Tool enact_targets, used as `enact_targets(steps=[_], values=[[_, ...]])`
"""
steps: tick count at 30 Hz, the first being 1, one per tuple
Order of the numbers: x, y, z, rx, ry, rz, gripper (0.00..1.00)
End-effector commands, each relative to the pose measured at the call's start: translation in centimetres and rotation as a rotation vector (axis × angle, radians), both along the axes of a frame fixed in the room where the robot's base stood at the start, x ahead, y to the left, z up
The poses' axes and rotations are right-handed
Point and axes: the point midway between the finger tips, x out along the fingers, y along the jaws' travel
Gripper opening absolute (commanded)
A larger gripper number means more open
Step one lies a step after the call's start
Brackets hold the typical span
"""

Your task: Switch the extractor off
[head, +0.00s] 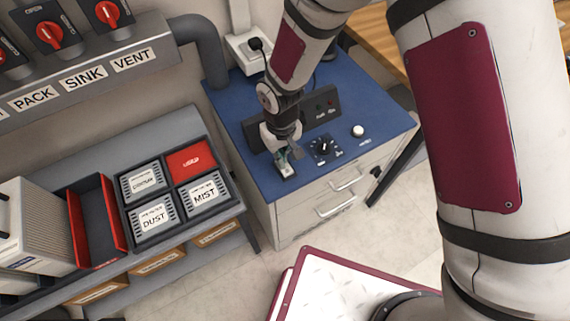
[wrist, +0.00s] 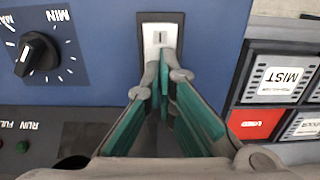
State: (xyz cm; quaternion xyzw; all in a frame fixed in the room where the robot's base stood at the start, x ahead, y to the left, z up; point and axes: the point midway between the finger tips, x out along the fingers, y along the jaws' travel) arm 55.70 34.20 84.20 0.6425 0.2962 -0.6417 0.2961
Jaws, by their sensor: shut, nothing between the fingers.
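The extractor looks to be the grey cabinet with a blue top (head: 235,110). A rocker switch (wrist: 158,33) with a light grey face, a "I" mark and a black frame sits on the blue top; it also shows in the head view (head: 287,171). My gripper (head: 284,158) is shut and empty, pointing down at this switch. In the wrist view its green-padded fingertips (wrist: 165,75) overlap the switch and hide its lower part. I cannot tell whether they touch it. Which way the rocker is tilted is unclear.
A black dial (wrist: 38,53) marked MIN and MAX and a white knob (head: 358,131) sit beside the switch. A dark panel (head: 322,105) with small lights stands behind. At left are a filter tray (head: 183,213) labelled DUST and MIST and a red-edged bin (head: 95,222).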

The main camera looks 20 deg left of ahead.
Motion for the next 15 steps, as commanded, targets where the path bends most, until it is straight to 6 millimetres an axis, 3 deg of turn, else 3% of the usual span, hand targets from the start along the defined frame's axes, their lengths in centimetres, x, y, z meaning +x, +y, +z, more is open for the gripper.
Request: enact_targets(steps=[15], values=[[-0.1,0.0,3.1,0.001,0.001,0.000,0.00]])
